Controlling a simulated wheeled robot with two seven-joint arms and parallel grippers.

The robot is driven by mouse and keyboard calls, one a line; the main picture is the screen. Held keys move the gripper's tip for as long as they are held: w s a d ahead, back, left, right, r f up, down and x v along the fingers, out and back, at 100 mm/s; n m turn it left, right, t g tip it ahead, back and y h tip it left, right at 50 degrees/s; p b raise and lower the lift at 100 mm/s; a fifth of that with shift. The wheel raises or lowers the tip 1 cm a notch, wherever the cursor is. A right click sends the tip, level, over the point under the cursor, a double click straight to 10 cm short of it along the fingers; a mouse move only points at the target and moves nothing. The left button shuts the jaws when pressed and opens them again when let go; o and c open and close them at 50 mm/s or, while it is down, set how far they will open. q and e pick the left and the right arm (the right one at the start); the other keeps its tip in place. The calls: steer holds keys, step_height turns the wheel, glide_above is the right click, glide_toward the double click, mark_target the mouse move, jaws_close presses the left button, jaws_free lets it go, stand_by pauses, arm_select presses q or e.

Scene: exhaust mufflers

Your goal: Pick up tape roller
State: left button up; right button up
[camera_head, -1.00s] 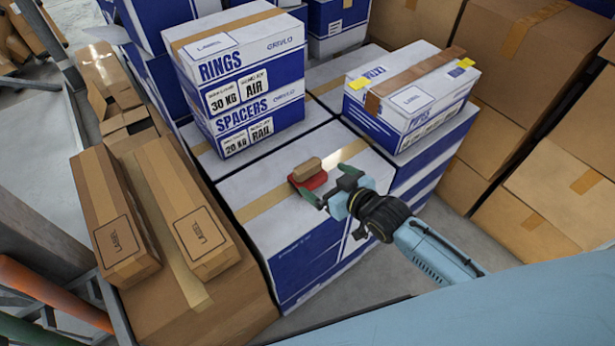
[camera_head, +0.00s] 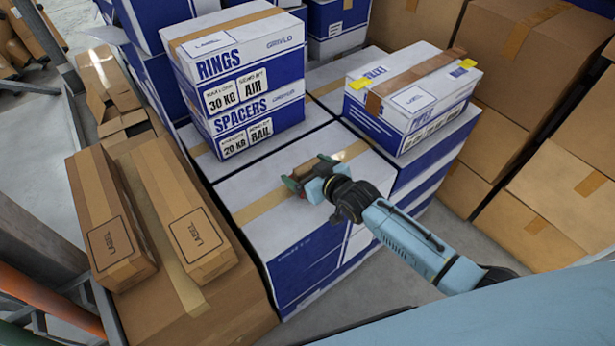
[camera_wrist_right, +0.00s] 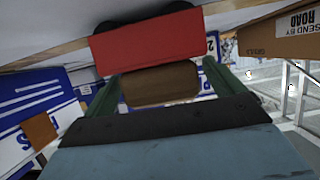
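The tape roller (camera_head: 303,168), with a red body and a brown block-like part, is on top of the white and blue box (camera_head: 345,180). My right gripper (camera_head: 307,172) is over it and hides most of it in the head view. In the right wrist view, the red body (camera_wrist_right: 145,44) lies just beyond the fingertips, and the brown part (camera_wrist_right: 160,85) is between the two green fingers. The fingers are spread on either side of it; no clear grip shows. My left gripper is not in view.
Stacked white and blue boxes (camera_head: 240,85) stand behind the roller, and another box (camera_head: 410,100) is at the back right. Two long brown cartons (camera_head: 110,220) lie at the left. Brown boxes (camera_head: 500,60) fill the right side. The box top around the roller is mostly clear.

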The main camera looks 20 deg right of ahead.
steer(key=c, duration=1)
steer(key=shift+r, duration=0.1)
